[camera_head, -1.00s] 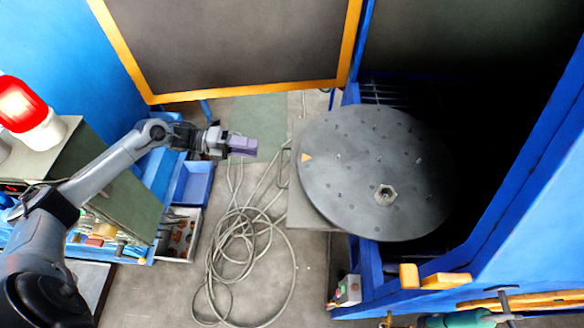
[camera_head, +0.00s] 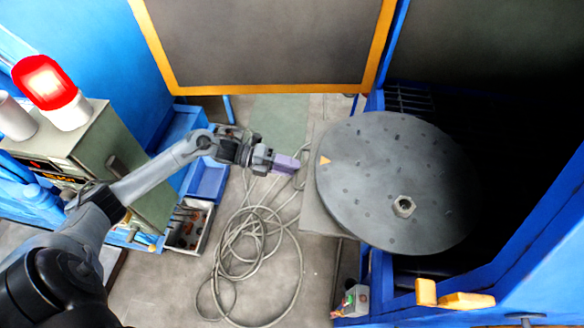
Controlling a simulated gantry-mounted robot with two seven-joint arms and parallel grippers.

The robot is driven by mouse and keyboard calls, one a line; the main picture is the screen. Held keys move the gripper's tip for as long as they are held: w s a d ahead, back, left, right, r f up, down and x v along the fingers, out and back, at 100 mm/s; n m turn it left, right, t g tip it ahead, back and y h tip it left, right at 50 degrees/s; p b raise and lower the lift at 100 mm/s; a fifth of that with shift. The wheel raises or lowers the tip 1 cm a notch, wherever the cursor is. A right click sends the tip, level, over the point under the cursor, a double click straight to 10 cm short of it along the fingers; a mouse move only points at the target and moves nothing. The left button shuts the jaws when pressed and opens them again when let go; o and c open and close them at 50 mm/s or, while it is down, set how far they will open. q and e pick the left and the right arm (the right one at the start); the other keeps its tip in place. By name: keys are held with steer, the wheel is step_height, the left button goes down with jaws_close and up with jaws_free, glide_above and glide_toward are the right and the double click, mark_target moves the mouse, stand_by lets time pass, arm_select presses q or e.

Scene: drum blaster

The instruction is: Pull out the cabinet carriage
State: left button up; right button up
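The carriage shows as a round dark grey turntable (camera_head: 385,185) with a hex nut and small holes, sitting partly out of the blue cabinet (camera_head: 505,255) on the right. A flat grey plate (camera_head: 318,205) shows under its left edge. My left gripper (camera_head: 298,164) reaches in from the left, with its purple fingers just left of the turntable's rim. I cannot tell whether the fingers are apart, or whether they touch the plate. My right gripper is not in view.
A coiled grey cable (camera_head: 250,255) lies on the floor below my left gripper. A control box (camera_head: 115,165) with a red lamp (camera_head: 43,80) and blue bins (camera_head: 207,180) stand at left. The orange-framed door (camera_head: 265,87) is at the back. A small switch box (camera_head: 355,300) is by the cabinet.

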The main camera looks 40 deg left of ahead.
arm_select(q)
steer(key=shift+w+d+f, duration=0.1)
steer(key=shift+w+d, duration=0.15)
steer(key=shift+d, duration=0.15)
jaws_close()
